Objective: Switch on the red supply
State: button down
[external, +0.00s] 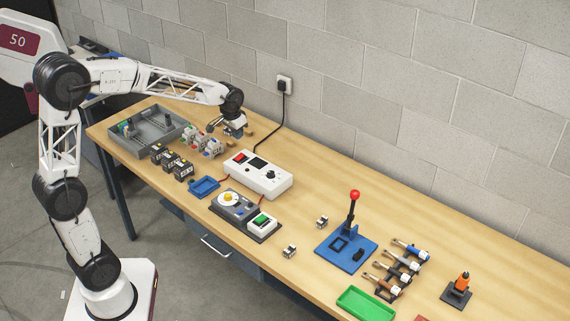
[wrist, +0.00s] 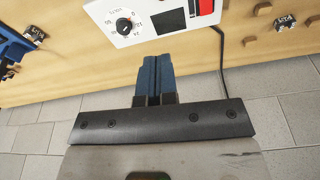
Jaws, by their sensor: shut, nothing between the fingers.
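The supply is a white box (external: 262,180) on the bench, with a red switch (external: 240,157), a dark display and a black knob on top. In the wrist view the white box (wrist: 120,28) is at the top, with its dial, dark panel and red switch (wrist: 206,8) partly cut off by the frame edge. My gripper (external: 241,133) is above the bench, behind the box's left end on the wall side. In the wrist view my gripper (wrist: 156,60) has its blue-grey fingers together and empty, apart from the red switch. The switch position cannot be told.
A black cable runs from the box to a wall socket (external: 285,84). A grey tray (external: 178,122) and several small blocks lie to the left. A grey unit with a yellow dial (external: 229,198) stands in front. A blue lever press (external: 346,252) is further right.

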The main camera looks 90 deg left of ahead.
jog(key=n, duration=0.1)
send_over(242, 154)
jog(key=s+d, duration=0.2)
notch_tip(242, 154, down, 3)
jog(key=f, duration=0.4)
jog(key=w+a+f, duration=0.1)
jog(key=f, duration=0.4)
jog(key=w+a+f, duration=0.1)
jog(key=f, duration=0.3)
jog(key=shift+f, duration=0.35)
jog(key=shift+f, duration=0.1)
